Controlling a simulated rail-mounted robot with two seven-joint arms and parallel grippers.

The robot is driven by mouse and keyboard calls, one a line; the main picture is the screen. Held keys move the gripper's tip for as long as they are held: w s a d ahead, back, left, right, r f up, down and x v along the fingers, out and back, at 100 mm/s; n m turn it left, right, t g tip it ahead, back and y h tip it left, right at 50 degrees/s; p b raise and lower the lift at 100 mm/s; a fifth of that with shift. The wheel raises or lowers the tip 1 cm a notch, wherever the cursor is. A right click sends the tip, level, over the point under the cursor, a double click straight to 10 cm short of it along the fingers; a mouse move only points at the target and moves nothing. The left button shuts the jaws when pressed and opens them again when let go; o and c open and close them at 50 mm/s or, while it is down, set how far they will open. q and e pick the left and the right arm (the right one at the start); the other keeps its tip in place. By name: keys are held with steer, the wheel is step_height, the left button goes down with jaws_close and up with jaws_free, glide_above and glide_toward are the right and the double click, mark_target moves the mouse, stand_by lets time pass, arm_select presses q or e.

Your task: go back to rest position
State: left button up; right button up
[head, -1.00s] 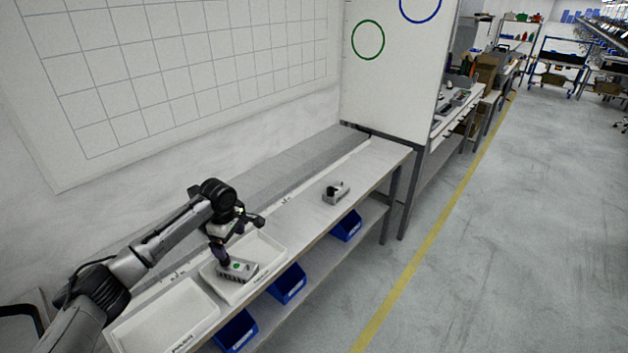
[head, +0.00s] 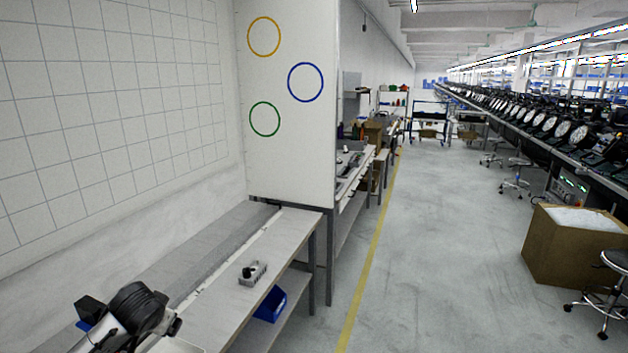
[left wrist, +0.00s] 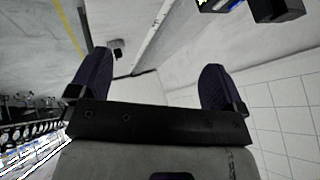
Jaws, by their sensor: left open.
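My left gripper (left wrist: 154,65) shows in the left wrist view with its two dark fingers spread wide apart and nothing between them. In the head view only part of my left arm shows at the bottom left, and its fingers cannot be made out there. My right gripper is in neither view. A small grey box with a black part on top (head: 253,273) stands on the bench (head: 215,310), well apart from the arm.
A tall white panel with coloured rings (head: 290,150) stands at the bench's far end. A blue bin (head: 270,304) sits on the lower shelf. A gridded wall (head: 110,110) runs along the left. The grey floor to the right is open, with a cardboard box (head: 575,246) and stools.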

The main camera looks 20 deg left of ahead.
arm_select(q)
steer(key=s+d+f+m+t+h, duration=0.1)
steer(key=s+d+f+m+t, duration=0.15)
steer(key=d, duration=0.75)
steer(key=s+d+f+m+t+h, duration=0.1)
steer(key=s+d+f+m+t, duration=0.2)
steer(key=d, duration=0.8)
steer(key=s+d+f+n+g+h, duration=0.1)
steer(key=s+d+f+g, duration=0.1)
steer(key=s+d+f, duration=0.5)
steer(key=s+f+n+g+h, duration=0.1)
steer(key=s+f+g, duration=0.25)
steer(key=s, duration=0.75)
steer(key=s+d+f+g+h, duration=0.2)
steer(key=s+d+f, duration=0.2)
steer(key=s+f, duration=0.45)
step_height(320, 180, up, 40)
steer(key=p, duration=3.7)
steer(key=shift+s+p, duration=0.2)
steer(key=shift+p, duration=0.2)
steer(key=shift+f, duration=0.1)
